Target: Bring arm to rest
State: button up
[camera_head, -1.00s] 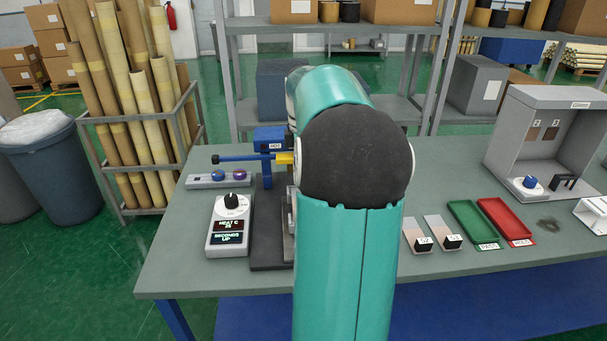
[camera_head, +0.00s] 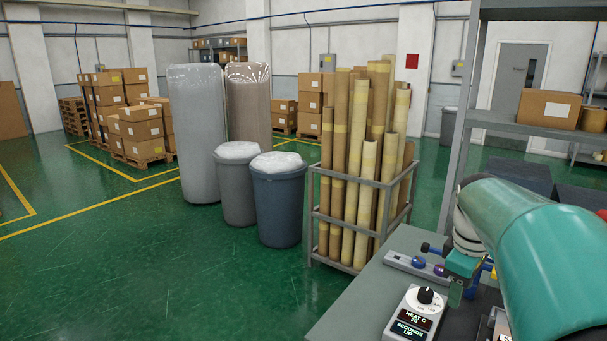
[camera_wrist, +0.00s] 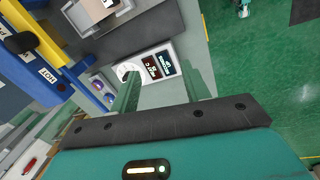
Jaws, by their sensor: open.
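My gripper (camera_wrist: 160,72) is open and empty in the wrist view, its two green fingers apart. It hangs above the workbench, over the area of a white control box (camera_wrist: 150,66) with a dial and two dark displays. In the head view my teal arm reaches in from the right edge, with the gripper (camera_head: 462,278) partly seen over the bench (camera_head: 355,300). The control box (camera_head: 415,312) is just left of it there. A blue device marked HOT (camera_wrist: 45,58) stands at the left of the wrist view.
A rack of cardboard tubes (camera_head: 362,165) stands at the bench's far left corner. Two bins (camera_head: 276,205) and two tall wrapped rolls (camera_head: 195,135) stand beyond. A grey shelf unit (camera_head: 462,110) rises behind the bench. The green floor (camera_head: 130,260) at left is clear.

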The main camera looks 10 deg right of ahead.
jog(key=s+a+f+m+t, duration=0.1)
jog(key=s+a+m, duration=0.1)
jog(key=a, duration=0.6)
jog(key=s+a+f+m+t+y, duration=0.1)
jog(key=s+a+m+t, duration=0.1)
jog(key=s+a, duration=0.3)
jog(key=s+a+f+m+t, duration=0.1)
jog(key=s+a+m, duration=0.1)
jog(key=a, duration=1.1)
jog(key=shift+s+t, duration=0.4)
jog(key=shift+s, duration=0.5)
jog(key=shift+f, duration=0.1)
jog(key=shift+c, duration=1.2)
jog(key=shift+d, duration=0.25)
